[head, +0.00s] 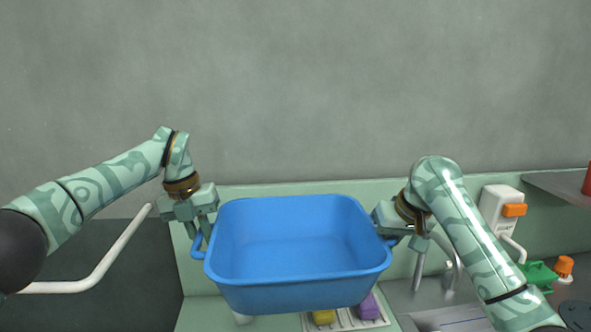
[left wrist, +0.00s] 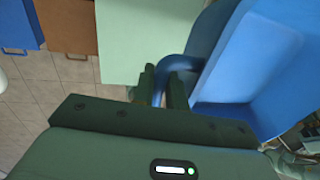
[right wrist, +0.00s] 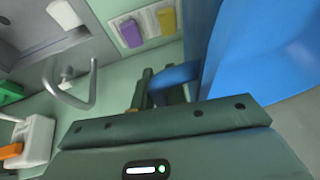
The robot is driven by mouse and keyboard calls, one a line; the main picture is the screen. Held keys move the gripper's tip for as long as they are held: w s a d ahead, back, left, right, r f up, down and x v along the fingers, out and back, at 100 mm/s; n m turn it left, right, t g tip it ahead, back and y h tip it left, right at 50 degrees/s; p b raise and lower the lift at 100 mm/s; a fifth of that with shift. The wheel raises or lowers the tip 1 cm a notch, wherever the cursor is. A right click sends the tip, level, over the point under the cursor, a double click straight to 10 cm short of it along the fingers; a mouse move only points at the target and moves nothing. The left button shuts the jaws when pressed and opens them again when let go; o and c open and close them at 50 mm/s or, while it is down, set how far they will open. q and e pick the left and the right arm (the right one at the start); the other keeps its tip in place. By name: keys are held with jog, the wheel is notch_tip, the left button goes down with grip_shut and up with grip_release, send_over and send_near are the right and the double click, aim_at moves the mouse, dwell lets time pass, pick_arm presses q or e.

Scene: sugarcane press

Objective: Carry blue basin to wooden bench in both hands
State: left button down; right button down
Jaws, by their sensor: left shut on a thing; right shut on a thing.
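The blue basin (head: 297,250) is empty and held up between my two grippers, above a pale green counter, in the head view. My left gripper (head: 200,238) is shut on the handle at the basin's left end. In the left wrist view its fingers (left wrist: 162,88) close around the blue handle. My right gripper (head: 392,238) is at the basin's right end, its fingertips partly hidden. In the right wrist view its fingers (right wrist: 160,88) are shut on the other handle. The basin looks roughly level. I cannot make out a wooden bench for certain in any view.
Below the basin is a white tray with a yellow sponge (head: 323,316) and a purple sponge (head: 369,306). A steel sink with a faucet (head: 449,265) is at the right, near a white dispenser (head: 501,209). A white rail (head: 105,262) is at the left.

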pick_arm(q)
jog(key=shift+w+a, duration=0.15)
jog(key=shift+w, duration=0.4)
pick_arm(e)
jog(key=shift+w, duration=0.55)
